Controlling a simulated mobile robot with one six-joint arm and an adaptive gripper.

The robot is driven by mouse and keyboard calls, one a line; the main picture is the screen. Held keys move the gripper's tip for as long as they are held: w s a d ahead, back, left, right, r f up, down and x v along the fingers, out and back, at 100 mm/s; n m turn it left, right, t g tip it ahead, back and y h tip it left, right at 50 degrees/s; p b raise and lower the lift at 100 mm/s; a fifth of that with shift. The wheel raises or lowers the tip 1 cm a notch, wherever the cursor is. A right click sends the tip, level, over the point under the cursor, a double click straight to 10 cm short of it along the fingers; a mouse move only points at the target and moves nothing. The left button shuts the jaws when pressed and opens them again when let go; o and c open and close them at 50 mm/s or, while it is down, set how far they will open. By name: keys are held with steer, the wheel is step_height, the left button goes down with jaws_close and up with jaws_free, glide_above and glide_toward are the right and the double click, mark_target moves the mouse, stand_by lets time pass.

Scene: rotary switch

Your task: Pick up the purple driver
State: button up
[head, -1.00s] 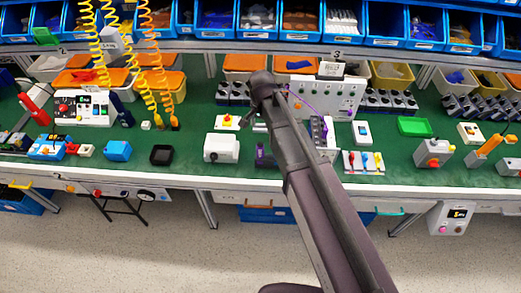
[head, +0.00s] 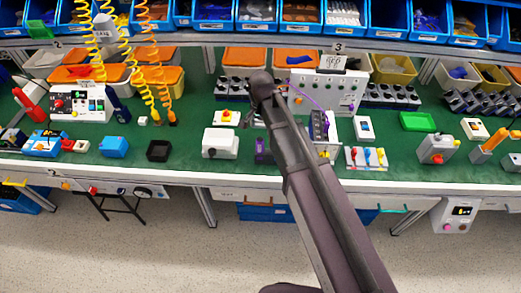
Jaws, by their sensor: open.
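A small purple object (head: 262,152), which looks like the purple driver, stands on the green bench top, just right of the white switch box (head: 220,143). My arm passes close to its right side in the head view. My gripper (head: 248,119) is at the far end of the arm, above the bench and apart from the purple object. It is small and dark here, and the arm hides part of it. It is open, and nothing shows between its fingers.
A white panel (head: 328,92) with a purple cable stands behind my arm. Yellow coiled cords (head: 137,80) hang at left. Blue bins (head: 400,42) line the shelf above.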

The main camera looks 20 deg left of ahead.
mark_target(261, 138)
steer(key=shift+f+b, duration=2.2)
steer(key=shift+f, duration=0.3)
steer(key=shift+f, duration=0.15)
steer(key=shift+s+a+f+b, duration=0.1)
steer(key=shift+f+b, duration=2.35)
steer(key=shift+b, duration=0.15)
jaws_close()
